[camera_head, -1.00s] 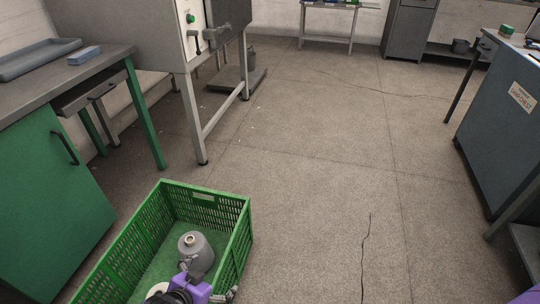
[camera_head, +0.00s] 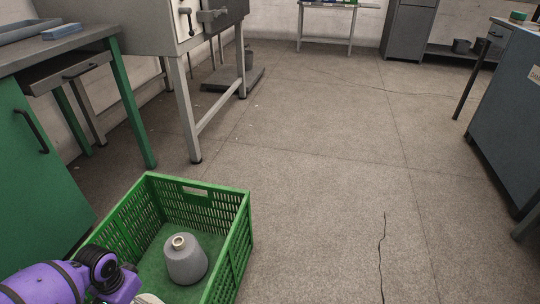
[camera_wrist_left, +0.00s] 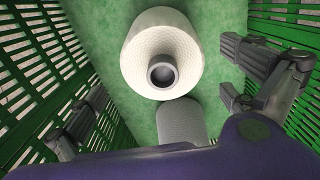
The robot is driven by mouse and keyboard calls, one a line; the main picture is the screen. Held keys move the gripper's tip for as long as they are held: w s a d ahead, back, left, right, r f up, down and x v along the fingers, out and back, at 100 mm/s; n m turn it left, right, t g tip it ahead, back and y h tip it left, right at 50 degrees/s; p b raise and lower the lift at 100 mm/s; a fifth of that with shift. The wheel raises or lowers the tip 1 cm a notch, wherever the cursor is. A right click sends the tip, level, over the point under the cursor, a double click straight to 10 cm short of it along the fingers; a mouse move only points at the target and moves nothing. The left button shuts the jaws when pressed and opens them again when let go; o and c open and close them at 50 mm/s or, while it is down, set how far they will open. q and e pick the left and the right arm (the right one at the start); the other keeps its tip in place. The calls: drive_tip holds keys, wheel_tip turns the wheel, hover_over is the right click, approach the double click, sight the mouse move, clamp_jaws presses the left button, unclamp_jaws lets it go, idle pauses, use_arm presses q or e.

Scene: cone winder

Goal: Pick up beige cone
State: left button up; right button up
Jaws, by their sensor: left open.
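A beige cone (camera_wrist_left: 135,58) with a dark hole in its top fills the upper middle of the left wrist view. It stands on the green crate floor. In the head view only a pale edge (camera_head: 148,298) of it shows at the bottom, beside my arm. A grey cone (camera_head: 186,265) stands in the crate and also shows in the left wrist view (camera_wrist_left: 181,122), partly covered by my gripper body. My left gripper (camera_wrist_left: 158,98) is open, its fingers spread either side of the cones, with nothing between them held. My right gripper is out of view.
A green slatted crate (camera_head: 240,235) surrounds the cones, its walls close to my fingers in the left wrist view. A green cabinet with a grey bench top (camera_head: 60,48) stands at left. A winder frame (camera_head: 184,105) stands behind the crate. The floor to the right is clear.

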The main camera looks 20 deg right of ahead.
sight(151, 298)
use_arm(q)
drive_tip(key=f+b, duration=0.1)
drive_tip(key=f, duration=0.1)
drive_tip(key=f+b, duration=0.1)
drive_tip(key=f, duration=0.1)
drive_tip(key=shift+w+f+b, duration=0.2)
drive_tip(key=shift+f+b, duration=0.15)
drive_tip(key=shift+c, duration=1.2)
drive_tip(key=shift+d+r, duration=0.1)
drive_tip(key=c, duration=1.7)
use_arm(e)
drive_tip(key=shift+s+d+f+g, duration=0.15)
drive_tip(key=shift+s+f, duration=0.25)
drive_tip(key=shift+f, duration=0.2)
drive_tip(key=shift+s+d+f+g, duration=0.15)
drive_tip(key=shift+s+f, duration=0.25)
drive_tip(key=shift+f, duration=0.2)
